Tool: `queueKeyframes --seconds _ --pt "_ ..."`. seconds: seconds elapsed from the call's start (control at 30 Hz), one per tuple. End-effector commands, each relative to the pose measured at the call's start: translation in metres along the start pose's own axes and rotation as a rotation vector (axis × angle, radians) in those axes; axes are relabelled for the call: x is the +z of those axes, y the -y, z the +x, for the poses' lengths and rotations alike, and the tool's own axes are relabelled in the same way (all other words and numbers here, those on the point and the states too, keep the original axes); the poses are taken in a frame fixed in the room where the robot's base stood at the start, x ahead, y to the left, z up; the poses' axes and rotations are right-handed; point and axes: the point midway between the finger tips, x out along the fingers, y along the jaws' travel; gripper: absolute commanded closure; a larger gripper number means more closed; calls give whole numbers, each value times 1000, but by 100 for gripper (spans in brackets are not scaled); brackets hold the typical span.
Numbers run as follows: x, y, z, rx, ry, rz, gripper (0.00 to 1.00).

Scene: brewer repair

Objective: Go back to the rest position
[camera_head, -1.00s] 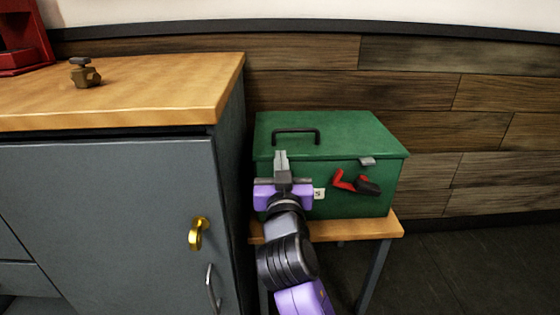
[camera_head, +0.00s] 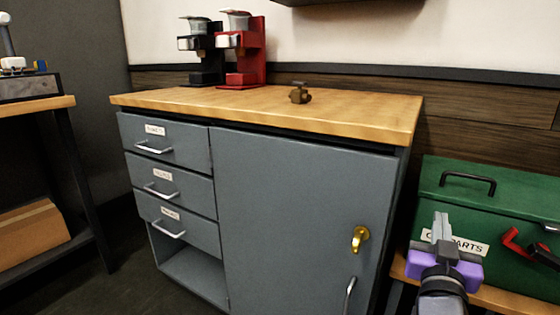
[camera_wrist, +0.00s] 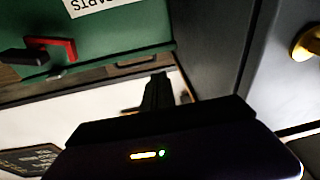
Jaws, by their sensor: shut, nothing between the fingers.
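My gripper (camera_head: 442,222) shows at the lower right of the head view, with purple sides and grey fingers pointing up. The fingers are shut together with nothing between them. It is in front of the green parts box (camera_head: 480,195), right of the grey cabinet's door (camera_head: 300,215). In the wrist view the dark fingers (camera_wrist: 158,92) show at the middle, with the green box (camera_wrist: 110,45) at the upper left, appearing upside down. I cannot tell the exact gap between gripper and box.
The cabinet's wooden top (camera_head: 350,112) holds a small brown valve-like part (camera_head: 300,93), a red brewer (camera_head: 242,50) and a black brewer (camera_head: 205,55). A brass fitting (camera_head: 360,239) juts from the door. The green box stands on a small wooden table (camera_head: 515,297). A shelf unit (camera_head: 75,160) stands at left.

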Motion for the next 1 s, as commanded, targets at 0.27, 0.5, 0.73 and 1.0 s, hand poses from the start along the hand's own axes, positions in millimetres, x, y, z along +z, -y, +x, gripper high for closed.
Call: queueKeyframes --seconds 0.27,0.5,0.73,1.0 --pt "-8 40 -60 -239 -136 -70 100" --pt "25 44 -138 -415 -155 -118 100" --pt "56 28 -222 -541 -112 -117 100" --pt "79 -5 -315 -614 7 -64 100"
